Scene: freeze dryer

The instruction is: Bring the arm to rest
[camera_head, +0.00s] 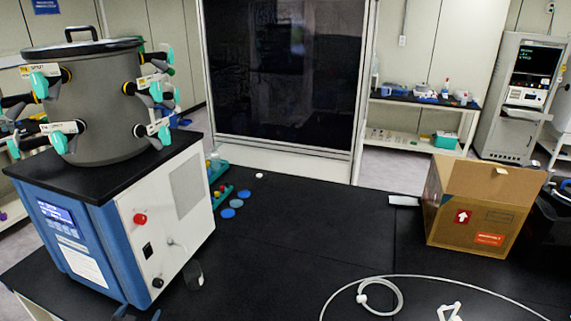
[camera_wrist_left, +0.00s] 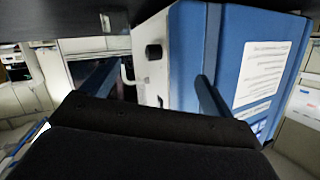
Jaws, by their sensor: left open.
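My left gripper (camera_head: 137,312) shows only its two blue fingertips at the bottom edge of the head view, in front of the freeze dryer's lower front corner. In the left wrist view its fingers (camera_wrist_left: 158,72) are spread apart with nothing held between them. The freeze dryer (camera_head: 184,185) is a blue and white box with a black top, bearing a grey drum (camera_head: 98,105) ringed with teal-handled valves. Its blue panel (camera_wrist_left: 262,60) is close beyond the fingers in the left wrist view; whether they touch cannot be told. My right gripper is out of view.
The black bench (camera_head: 310,230) is largely clear in the middle. An open cardboard box (camera_head: 465,222) stands at the right. White tubing (camera_head: 385,283) lies at the front. Blue caps (camera_head: 228,213) and a green rack (camera_head: 222,195) lie beside the dryer.

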